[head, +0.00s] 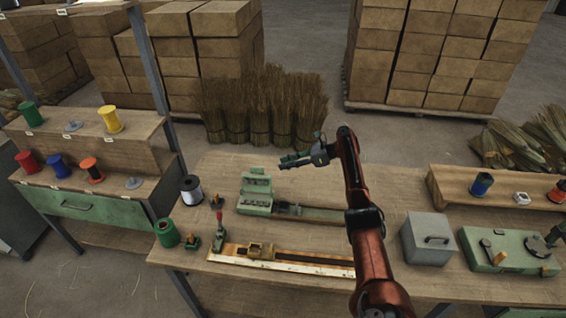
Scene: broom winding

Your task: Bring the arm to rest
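My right arm (370,240), red-brown, comes up from the lower right and bends at its top. My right gripper (285,163) points left and hangs above the far edge of the workbench (240,165). Nothing shows between its fingers. It is too small to tell how far apart the fingers are. My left gripper and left arm are not in view.
A green fixture (256,192), a wooden slide (280,261), a white spool (191,190) and a green spool (166,233) stand on the bench. A grey box (428,239) and green machine (508,253) stand right. A spool rack (90,155) is left.

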